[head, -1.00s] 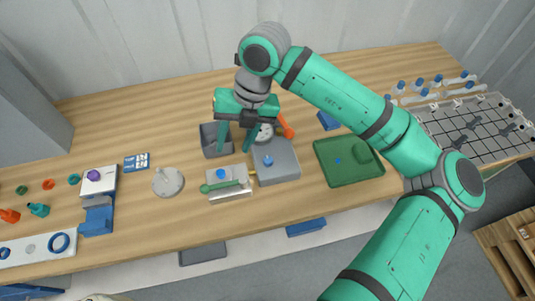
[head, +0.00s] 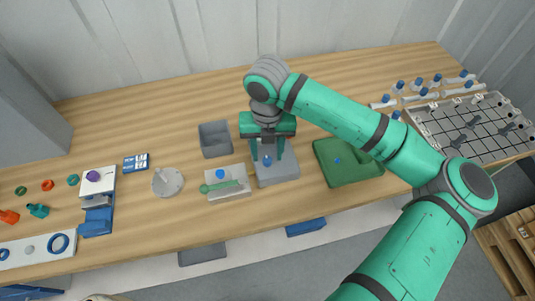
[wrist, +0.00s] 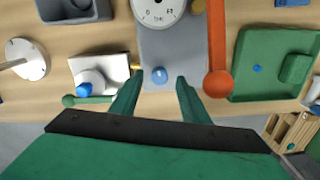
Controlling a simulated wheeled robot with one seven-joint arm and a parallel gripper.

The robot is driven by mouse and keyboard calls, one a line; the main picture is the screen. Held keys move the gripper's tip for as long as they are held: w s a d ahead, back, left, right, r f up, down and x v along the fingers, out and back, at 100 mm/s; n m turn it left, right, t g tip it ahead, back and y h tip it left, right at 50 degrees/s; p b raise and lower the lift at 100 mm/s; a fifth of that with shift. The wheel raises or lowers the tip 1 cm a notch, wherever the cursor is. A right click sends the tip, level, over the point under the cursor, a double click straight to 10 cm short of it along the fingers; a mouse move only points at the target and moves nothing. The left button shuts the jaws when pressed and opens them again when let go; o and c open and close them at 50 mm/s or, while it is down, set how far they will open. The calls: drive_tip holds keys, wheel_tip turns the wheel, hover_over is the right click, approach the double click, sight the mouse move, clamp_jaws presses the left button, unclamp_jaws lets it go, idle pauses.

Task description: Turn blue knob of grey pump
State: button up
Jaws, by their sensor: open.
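The grey pump (head: 286,176) is a flat grey box on the wooden bench. Its small blue knob (head: 267,160) is on the upper face; in the wrist view the blue knob (wrist: 159,75) lies ahead of and between my fingertips. My gripper (head: 267,157) is above the pump with its fingers pointing down, one on each side of the knob. In the wrist view the open fingers (wrist: 155,80) are apart and empty. I cannot tell whether they touch the pump. A round dial (wrist: 158,10) and an orange-red handle (wrist: 219,55) show by the pump in the wrist view.
A white block with a blue cap and green handle (head: 240,189) stands close left of the pump. A grey open bin (head: 215,139) is behind it. A green tray (head: 365,177) is to the right. A round white disc (head: 167,182) lies farther left.

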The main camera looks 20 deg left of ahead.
drive_tip(key=shift+w+f, duration=0.15)
drive_tip(key=shift+f, duration=0.6)
drive_tip(key=shift+s+a+f, duration=0.2)
drive_tip(key=shift+a, duration=0.05)
drive_tip(key=shift+d, duration=0.35)
drive_tip(key=c, duration=1.1)
drive_tip(key=shift+o, duration=0.2)
